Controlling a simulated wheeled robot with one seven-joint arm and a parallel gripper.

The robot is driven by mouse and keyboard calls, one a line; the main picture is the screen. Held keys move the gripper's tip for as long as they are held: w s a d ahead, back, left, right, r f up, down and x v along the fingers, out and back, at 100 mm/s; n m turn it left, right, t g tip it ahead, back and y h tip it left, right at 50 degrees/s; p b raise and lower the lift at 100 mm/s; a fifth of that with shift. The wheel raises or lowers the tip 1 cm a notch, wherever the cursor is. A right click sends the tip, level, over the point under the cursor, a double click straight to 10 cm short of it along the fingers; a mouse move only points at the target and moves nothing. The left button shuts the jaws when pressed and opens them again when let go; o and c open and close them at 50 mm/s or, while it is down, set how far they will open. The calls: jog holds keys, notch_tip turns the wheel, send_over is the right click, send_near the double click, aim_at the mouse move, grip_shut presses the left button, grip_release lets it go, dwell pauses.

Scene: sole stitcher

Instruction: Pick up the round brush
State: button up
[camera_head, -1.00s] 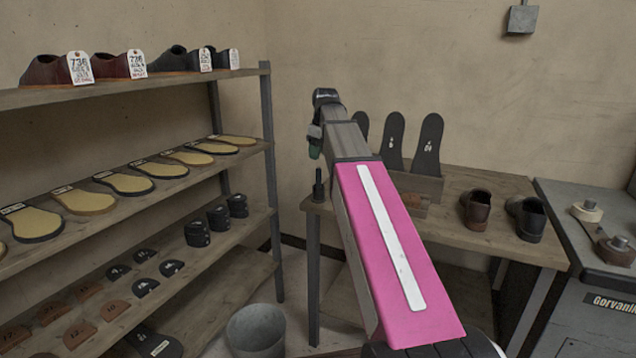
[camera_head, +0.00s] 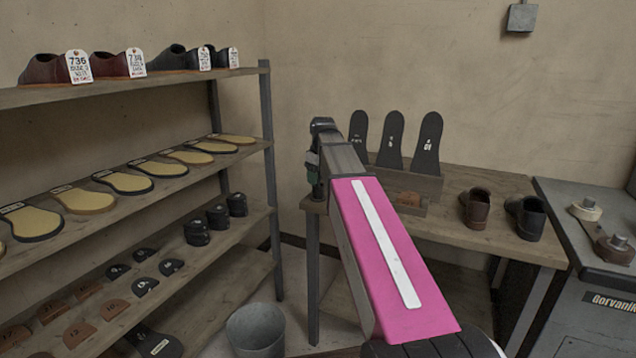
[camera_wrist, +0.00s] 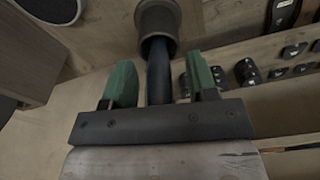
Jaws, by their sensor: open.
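The round brush (camera_wrist: 158,72) shows in the wrist view as a dark upright stem with a wider, round brownish-grey end at the top of the picture. The stem lies between the two green fingers of my gripper (camera_wrist: 161,85), with a visible gap on each side. My gripper is open around it, and I see no clear contact. In the head view my gripper (camera_head: 313,172) is at the left front corner of the wooden table (camera_head: 500,242). The brush is mostly or wholly hidden behind my gripper and arm there.
Black sole templates (camera_head: 426,145) stand in a wooden holder at the table's back. Two dark shoes (camera_head: 475,208) stand to the right. A shelf rack (camera_head: 270,150) with soles and heel pieces is on the left. A grey bucket (camera_head: 255,328) stands on the floor below.

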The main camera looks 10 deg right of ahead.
grip_shut()
notch_tip(320, 180, up, 10)
jog(key=shift+r, duration=0.1)
dwell(0.6)
